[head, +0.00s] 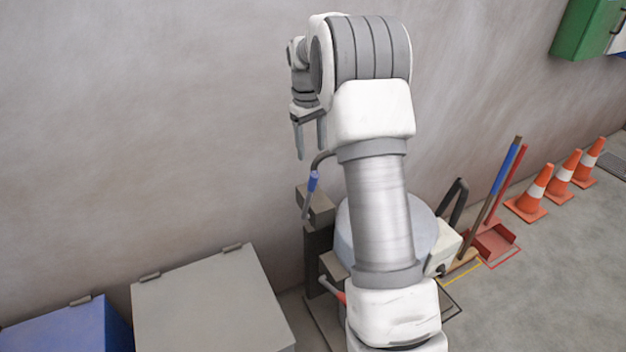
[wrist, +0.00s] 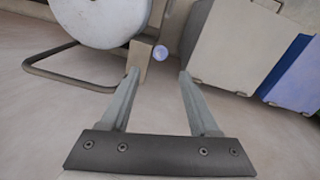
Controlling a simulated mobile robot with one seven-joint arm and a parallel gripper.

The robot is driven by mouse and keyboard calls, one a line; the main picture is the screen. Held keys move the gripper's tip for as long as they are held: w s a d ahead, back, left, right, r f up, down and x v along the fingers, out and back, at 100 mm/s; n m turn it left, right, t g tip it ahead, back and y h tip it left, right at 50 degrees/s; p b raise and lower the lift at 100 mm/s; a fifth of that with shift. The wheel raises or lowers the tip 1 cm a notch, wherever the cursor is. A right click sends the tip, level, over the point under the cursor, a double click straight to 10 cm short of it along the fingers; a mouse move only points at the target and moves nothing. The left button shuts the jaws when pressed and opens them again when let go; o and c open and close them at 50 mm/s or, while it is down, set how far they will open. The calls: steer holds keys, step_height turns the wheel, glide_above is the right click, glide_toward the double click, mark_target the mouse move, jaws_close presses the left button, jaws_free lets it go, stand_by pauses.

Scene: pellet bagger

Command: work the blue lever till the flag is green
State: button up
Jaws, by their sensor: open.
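The blue lever (head: 313,182) stands up from a grey block on the pellet bagger, left of my arm in the head view. In the wrist view the blue lever (wrist: 160,53) shows as a round end beside a tan block, beyond my fingertips and in line with the space between them. My gripper (head: 311,152) is open and empty, pointing down above the lever, apart from it. Its two fingers also show spread in the wrist view (wrist: 158,74). I see no flag in either view; my arm hides part of the machine.
A red-ended handle (head: 333,290) sits low on the machine. A round pale drum (head: 345,235) is partly behind my arm. Grey (head: 205,300) and blue (head: 75,335) bins stand left. A broom, red dustpan (head: 492,243) and orange cones (head: 530,195) stand right. The wall is close behind.

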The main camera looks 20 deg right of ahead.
mark_target(313, 188)
steer(key=f, duration=1.1)
steer(key=shift+w+d+f, duration=0.1)
steer(key=shift+d, duration=0.3)
jaws_close()
stand_by(0.7)
